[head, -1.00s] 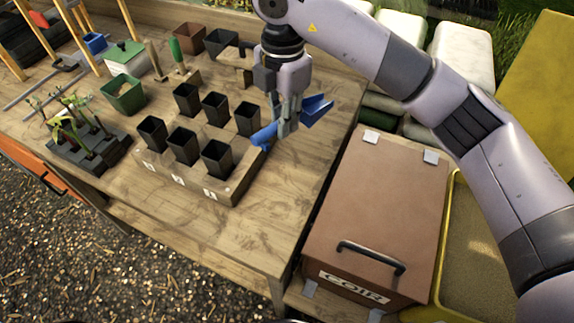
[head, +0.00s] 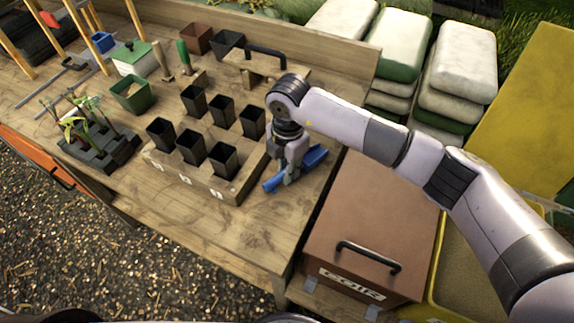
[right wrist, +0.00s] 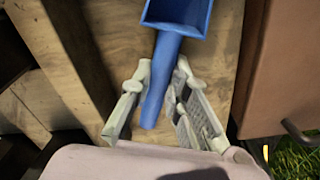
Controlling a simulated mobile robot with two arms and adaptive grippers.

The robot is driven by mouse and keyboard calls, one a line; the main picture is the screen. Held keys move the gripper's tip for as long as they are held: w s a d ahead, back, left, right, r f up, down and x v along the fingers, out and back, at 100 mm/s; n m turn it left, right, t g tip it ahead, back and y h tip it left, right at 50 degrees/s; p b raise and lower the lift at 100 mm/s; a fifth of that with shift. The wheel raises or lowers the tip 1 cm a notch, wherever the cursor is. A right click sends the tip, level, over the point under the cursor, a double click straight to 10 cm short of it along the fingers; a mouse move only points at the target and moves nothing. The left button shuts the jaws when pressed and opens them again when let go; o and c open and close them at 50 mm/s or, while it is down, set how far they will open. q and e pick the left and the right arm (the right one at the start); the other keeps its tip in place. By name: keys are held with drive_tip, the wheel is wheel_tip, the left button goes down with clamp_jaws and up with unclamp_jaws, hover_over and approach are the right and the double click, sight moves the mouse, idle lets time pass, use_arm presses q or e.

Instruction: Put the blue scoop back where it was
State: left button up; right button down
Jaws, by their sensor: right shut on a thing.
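The blue scoop (head: 315,156) is at the right end of the workbench (head: 245,225), right of the wooden block of black pots. My right gripper (head: 287,178) is shut on its handle, pointing down from above. In the right wrist view the scoop's handle (right wrist: 160,85) lies between the two fingers, with its bowl beyond them at the top. The scoop is low over the bench top; I cannot tell whether it touches. My left gripper is not in view.
The wooden block (head: 215,190) with several black pots stands close left of the scoop. A wooden piece with a black handle (head: 265,50) is behind. A brown COIR box (head: 375,215) stands beyond the bench's right edge. Bare bench lies in front.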

drive_tip(key=shift+f, duration=0.15)
drive_tip(key=c, duration=1.5)
unclamp_jaws()
drive_tip(key=shift+c, duration=0.2)
drive_tip(key=shift+r, duration=0.35)
wheel_tip(320, 180, up, 12)
drive_tip(key=b, duration=0.2)
drive_tip(key=shift+f, duration=0.15)
